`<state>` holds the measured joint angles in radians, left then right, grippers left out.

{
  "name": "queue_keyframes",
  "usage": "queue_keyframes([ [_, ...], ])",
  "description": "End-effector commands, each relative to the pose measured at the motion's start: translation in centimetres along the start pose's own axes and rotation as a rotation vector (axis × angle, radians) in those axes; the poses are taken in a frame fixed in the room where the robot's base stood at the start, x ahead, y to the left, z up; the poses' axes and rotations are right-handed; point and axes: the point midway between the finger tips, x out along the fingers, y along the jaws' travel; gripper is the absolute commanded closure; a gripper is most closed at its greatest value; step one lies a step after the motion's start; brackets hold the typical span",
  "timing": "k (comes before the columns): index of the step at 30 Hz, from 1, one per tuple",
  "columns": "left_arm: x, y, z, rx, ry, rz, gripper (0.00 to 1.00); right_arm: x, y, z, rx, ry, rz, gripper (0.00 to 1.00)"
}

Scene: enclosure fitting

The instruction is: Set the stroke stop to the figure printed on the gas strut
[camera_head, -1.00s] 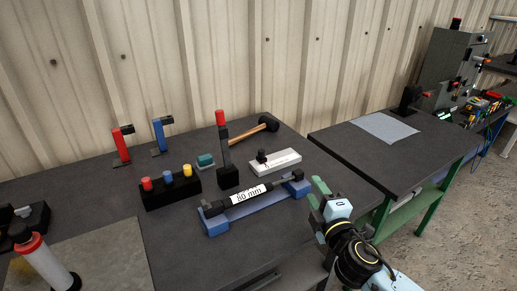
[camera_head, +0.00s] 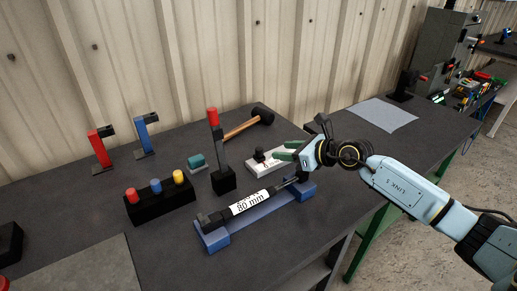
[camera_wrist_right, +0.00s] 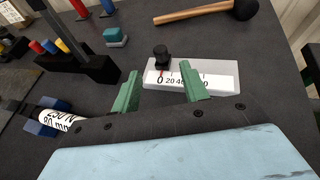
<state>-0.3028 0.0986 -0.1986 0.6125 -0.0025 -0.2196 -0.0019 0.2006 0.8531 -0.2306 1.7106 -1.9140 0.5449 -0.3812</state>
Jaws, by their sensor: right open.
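The gas strut (camera_head: 250,204) lies on a blue cradle (camera_head: 215,240); its white label reads 80 mm. The strut's label end also shows in the right wrist view (camera_wrist_right: 58,121). The stroke stop is a pale block (camera_head: 258,167) with a black knob (camera_wrist_right: 161,56). Its scale (camera_wrist_right: 190,82) shows 0, 20 and 40, with higher figures partly hidden by a finger. The knob and a red mark stand near 0. My right gripper (camera_head: 287,151) is open at the block, its green fingers (camera_wrist_right: 158,77) apart, with the knob beyond and between them, not gripped. My left gripper is out of view.
A black holder with red, blue and yellow pegs (camera_head: 160,205), an upright red-topped lever (camera_head: 214,145), a teal-topped block (camera_head: 196,162) and a hammer (camera_head: 245,128) stand near. Red (camera_head: 99,150) and blue (camera_head: 146,135) clamp-like pieces stand behind.

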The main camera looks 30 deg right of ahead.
Motion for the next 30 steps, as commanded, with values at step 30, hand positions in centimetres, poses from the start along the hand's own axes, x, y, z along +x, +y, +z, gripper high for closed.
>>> queue_keyframes([
  [30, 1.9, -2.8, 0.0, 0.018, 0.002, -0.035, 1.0, 10.5, 0.1, 0.1, 0.003, -0.003, 0.001, 0.58],
])
